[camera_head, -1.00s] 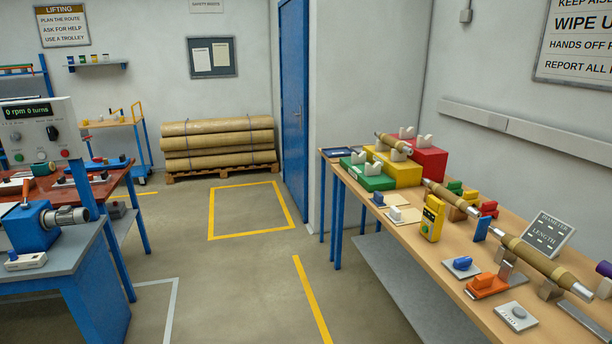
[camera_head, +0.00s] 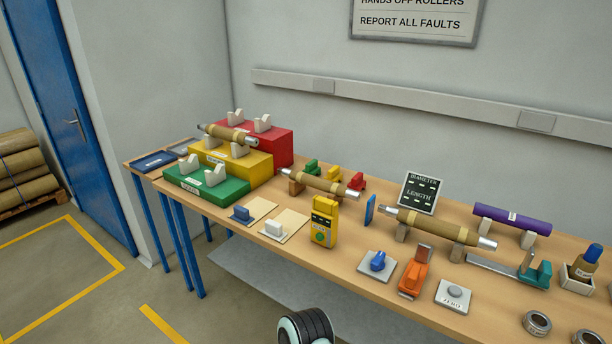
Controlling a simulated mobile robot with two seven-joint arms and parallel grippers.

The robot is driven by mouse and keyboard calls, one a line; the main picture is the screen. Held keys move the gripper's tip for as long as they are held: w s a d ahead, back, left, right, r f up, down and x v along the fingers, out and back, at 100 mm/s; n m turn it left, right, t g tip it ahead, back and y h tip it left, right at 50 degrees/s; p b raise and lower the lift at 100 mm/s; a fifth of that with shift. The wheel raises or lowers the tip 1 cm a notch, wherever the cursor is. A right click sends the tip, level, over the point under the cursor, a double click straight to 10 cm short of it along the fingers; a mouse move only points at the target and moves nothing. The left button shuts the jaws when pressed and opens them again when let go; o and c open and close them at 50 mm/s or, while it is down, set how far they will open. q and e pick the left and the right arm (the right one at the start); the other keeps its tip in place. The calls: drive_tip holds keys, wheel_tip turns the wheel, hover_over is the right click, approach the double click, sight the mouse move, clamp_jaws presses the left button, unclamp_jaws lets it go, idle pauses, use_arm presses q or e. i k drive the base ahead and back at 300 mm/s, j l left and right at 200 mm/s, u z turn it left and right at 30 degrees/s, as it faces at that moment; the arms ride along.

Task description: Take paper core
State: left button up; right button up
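Several brown paper-wrapped cores with metal shaft ends are on the wooden bench (camera_head: 345,268). One core (camera_head: 228,133) rests in white V-supports on the stepped stand, at the yellow step. A second core (camera_head: 318,184) lies on small wooden blocks mid-bench. A third, larger core (camera_head: 432,226) lies on blocks further right, by the dark DIAMETER/LENGTH display. I cannot tell which of them the task names. Neither gripper is in view. A dark rounded part of my own arm shows at the bottom edge.
The stand has green (camera_head: 208,186), yellow (camera_head: 238,165) and red (camera_head: 262,140) steps. A yellow meter (camera_head: 323,222), an orange clamp (camera_head: 414,273), a blue-knob plate (camera_head: 377,264), a ZERO button plate (camera_head: 454,296) and a purple roll (camera_head: 511,219) crowd the bench.

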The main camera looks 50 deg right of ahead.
sight(339, 190)
drive_tip(key=i+j+z, duration=0.1)
drive_tip(key=i+z, duration=0.25)
drive_tip(key=i+j+z, duration=0.2)
drive_tip(key=i+z, duration=0.15)
drive_tip(key=i+j+z, duration=0.3)
